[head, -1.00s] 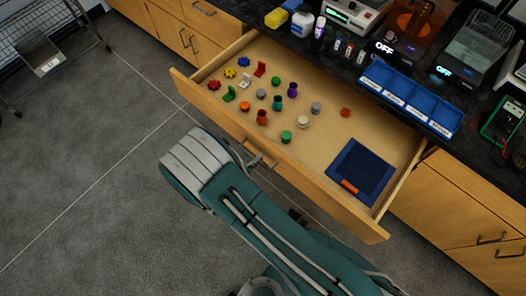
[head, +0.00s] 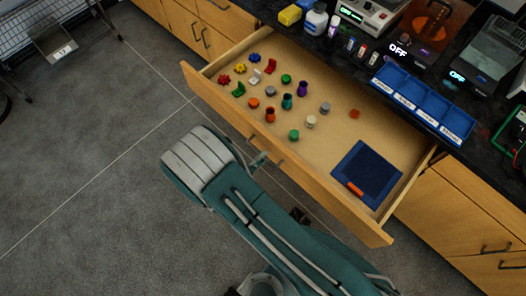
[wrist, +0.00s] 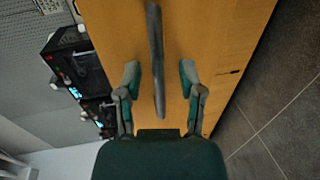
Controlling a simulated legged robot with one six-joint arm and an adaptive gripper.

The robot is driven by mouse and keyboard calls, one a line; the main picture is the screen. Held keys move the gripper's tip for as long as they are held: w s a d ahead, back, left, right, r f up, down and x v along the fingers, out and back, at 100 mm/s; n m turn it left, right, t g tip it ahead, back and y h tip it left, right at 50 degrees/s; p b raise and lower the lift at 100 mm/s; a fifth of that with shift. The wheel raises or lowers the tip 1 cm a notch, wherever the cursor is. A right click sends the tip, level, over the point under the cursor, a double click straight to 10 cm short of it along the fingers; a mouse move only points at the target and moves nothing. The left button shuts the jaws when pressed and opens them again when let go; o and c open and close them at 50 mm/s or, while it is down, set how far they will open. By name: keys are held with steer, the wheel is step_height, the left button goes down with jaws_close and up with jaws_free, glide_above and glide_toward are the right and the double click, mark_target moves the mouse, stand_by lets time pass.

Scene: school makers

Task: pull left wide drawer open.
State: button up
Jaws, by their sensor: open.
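The wide wooden drawer (head: 345,205) stands pulled far out from the counter in the head view, its inside in full sight. Its front also fills the middle of the wrist view (wrist: 210,35). The dark bar handle (wrist: 156,45) runs lengthwise there, between my two fingers and apart from both. My gripper (wrist: 160,76) is open, with a finger on each side of the handle. In the head view my gripper (head: 259,159) is small beside the drawer front, partly hidden by my arm.
The drawer holds several small coloured pieces (head: 287,102) and a dark blue tray (head: 365,172). The black counter (head: 480,135) above carries blue bins (head: 420,101) and devices. A wire rack (head: 75,25) stands at upper left. Grey floor (head: 80,130) lies clear at left.

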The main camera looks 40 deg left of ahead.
steer(key=v, duration=1)
steer(key=shift+s+a, duration=0.3)
steer(key=shift+s, duration=0.1)
steer(key=shift+f, duration=0.1)
steer(key=w+d+r+m+g+h, duration=0.3)
steer(key=w+d+r+m+g, duration=0.25)
steer(key=w+d+r, duration=0.45)
steer(key=w+d+r+m+g+h, duration=0.3)
steer(key=w+d+r+m+g, duration=0.25)
steer(key=w+d+r, duration=0.5)
steer(key=s+d+r+m+y, duration=0.3)
steer(key=d+r, duration=0.6)
steer(key=d, duration=0.1)
steer(key=s+d+r+m+t+y, duration=0.1)
steer(key=s+d+r+m+y, duration=0.2)
steer(key=d+r, duration=0.6)
steer(key=shift+s+d+y, duration=0.5)
steer(key=shift+s+d, duration=0.2)
